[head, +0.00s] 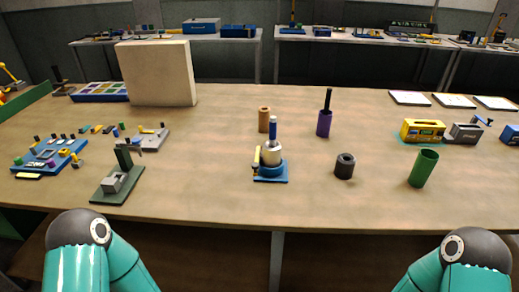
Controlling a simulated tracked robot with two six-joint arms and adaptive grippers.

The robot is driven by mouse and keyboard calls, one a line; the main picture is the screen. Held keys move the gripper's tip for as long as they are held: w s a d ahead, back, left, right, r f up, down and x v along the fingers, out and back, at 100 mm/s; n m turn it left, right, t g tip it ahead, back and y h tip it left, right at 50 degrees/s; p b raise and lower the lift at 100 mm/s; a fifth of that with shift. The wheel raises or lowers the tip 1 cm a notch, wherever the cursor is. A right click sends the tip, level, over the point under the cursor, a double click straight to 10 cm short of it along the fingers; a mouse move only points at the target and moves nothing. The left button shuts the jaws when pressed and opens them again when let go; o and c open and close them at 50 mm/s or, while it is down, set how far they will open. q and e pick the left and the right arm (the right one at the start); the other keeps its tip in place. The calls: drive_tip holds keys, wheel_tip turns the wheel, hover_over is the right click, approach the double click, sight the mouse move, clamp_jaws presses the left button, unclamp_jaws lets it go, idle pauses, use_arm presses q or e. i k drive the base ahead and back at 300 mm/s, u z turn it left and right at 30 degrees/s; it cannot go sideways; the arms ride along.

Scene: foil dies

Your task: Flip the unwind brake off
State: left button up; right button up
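I cannot tell for sure which part is the unwind brake; no label is readable at this size. A device with a blue base (271,173), a silver body and a blue upright handle stands at the middle of the table, with a small yellow part on its left. A dark green stand (117,184) with a grey block and an upright arm is at the front left. A blue panel (48,155) with several small coloured parts lies farther left. Only teal links of my two arms show at the bottom corners; neither gripper is in view.
An orange cylinder (263,120), a purple cup (324,123) holding a dark rod, a black ring (345,166) and a green cylinder (423,168) stand around the middle and right. A beige panel (158,74) stands at the back left. A yellow box (423,130) is at right. The front centre is bare.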

sight(255, 165)
drive_tip(key=u, duration=0.05)
drive_tip(key=k, duration=1.3)
drive_tip(key=z, duration=0.35)
drive_tip(key=i, duration=1.1)
drive_tip(key=z, duration=0.5)
drive_tip(key=i, duration=0.65)
drive_tip(key=u, duration=0.2)
